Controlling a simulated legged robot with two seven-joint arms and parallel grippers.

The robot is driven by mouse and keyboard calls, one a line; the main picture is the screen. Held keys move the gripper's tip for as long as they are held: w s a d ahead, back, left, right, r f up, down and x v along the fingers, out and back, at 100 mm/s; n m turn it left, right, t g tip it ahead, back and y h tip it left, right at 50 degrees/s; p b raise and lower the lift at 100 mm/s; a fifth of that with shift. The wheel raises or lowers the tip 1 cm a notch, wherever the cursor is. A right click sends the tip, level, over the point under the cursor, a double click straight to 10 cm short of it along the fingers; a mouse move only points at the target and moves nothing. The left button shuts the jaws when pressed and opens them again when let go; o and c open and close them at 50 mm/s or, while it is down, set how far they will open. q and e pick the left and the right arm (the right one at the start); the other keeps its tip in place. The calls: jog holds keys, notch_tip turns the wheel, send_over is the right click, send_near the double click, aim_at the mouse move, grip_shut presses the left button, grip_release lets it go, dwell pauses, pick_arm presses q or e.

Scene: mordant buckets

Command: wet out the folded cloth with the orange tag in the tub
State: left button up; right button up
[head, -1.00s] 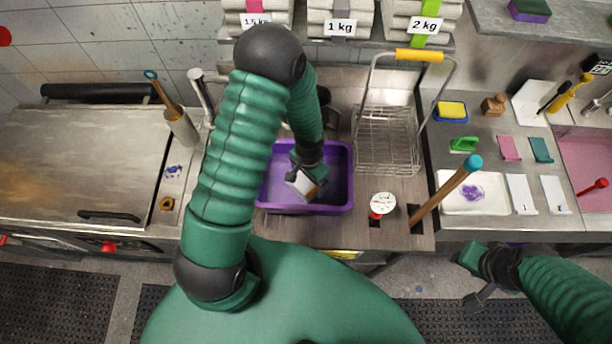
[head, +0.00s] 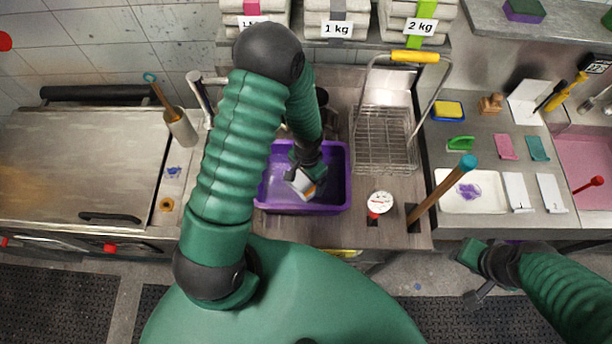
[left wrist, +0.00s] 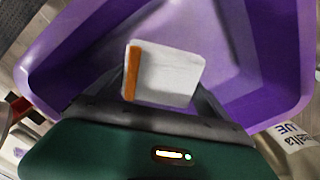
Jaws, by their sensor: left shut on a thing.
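The folded cloth is a small white-grey block with an orange tag on one edge. The cloth (head: 302,182) shows in the head view inside the purple tub (head: 342,178), and close up in the left wrist view (left wrist: 168,75). My left gripper (head: 304,176) is shut on the cloth and reaches down into the tub; in the left wrist view its fingers (left wrist: 160,90) flank the cloth. The tub's purple wall (left wrist: 275,50) surrounds them there. I cannot tell whether the cloth touches the tub floor or any water. My right gripper (head: 474,262) hangs at the lower right, apart from the counter; its jaws are unclear.
A wire basket (head: 384,140) with a yellow handle stands right of the tub. A round white-lidded item (head: 380,203) and a blue-tipped wooden stick (head: 440,190) are near the front right. A white tray (head: 490,204) lies further right. Folded cloth stacks fill the shelf behind.

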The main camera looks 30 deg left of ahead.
pick_arm(q)
notch_tip(320, 180, up, 9)
jog(key=p, duration=0.6)
jog(key=shift+a+f+p, duration=0.1)
jog(key=shift+a+p, duration=0.05)
jog(key=shift+p, duration=0.2)
dwell(2.6)
notch_tip(320, 180, up, 5)
jog(key=p, duration=0.4)
jog(key=shift+f, duration=0.1)
